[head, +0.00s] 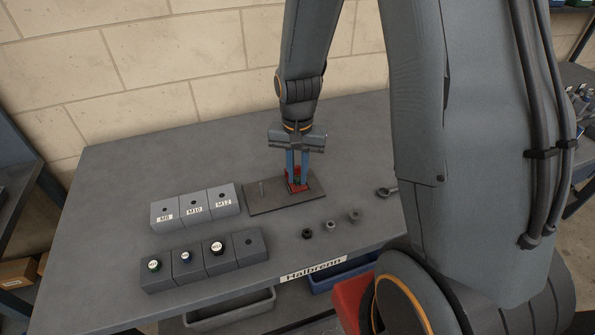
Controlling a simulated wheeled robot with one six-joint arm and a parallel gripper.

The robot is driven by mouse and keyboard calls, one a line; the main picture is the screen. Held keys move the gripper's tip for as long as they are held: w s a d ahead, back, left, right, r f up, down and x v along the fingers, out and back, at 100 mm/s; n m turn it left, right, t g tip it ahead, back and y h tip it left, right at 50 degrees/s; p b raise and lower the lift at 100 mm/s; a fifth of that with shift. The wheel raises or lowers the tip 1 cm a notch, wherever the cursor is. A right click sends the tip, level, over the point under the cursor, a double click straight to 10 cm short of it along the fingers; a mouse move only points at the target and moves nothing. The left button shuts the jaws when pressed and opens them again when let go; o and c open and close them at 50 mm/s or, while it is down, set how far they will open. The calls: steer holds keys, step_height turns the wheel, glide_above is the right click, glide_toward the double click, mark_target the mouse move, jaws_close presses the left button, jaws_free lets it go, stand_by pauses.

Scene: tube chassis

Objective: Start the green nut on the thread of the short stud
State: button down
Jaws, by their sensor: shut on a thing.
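My gripper (298,180) points straight down over the right part of a dark plate (254,209) on the bench. Its two blue fingers are shut on the green nut (297,171), of which only a little shows between them. A red part (304,187) sits on the plate around the fingertips. One thin stud (261,188) stands upright on the plate to the left, apart from the gripper. Whatever is directly below the green nut is hidden by the fingers, so I cannot tell whether it touches a stud.
Labelled grey blocks (195,214) stand left of the plate. Loose nuts (331,226) lie in front of the plate, and a wrench-like tool (387,192) lies to the right. The bench behind the plate is clear.

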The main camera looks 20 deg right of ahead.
steer(key=shift+f, duration=0.2)
steer(key=c, duration=1.6)
jaws_free()
steer(key=shift+r, duration=0.1)
steer(key=shift+r+b, duration=0.8)
steer(key=shift+r, duration=3)
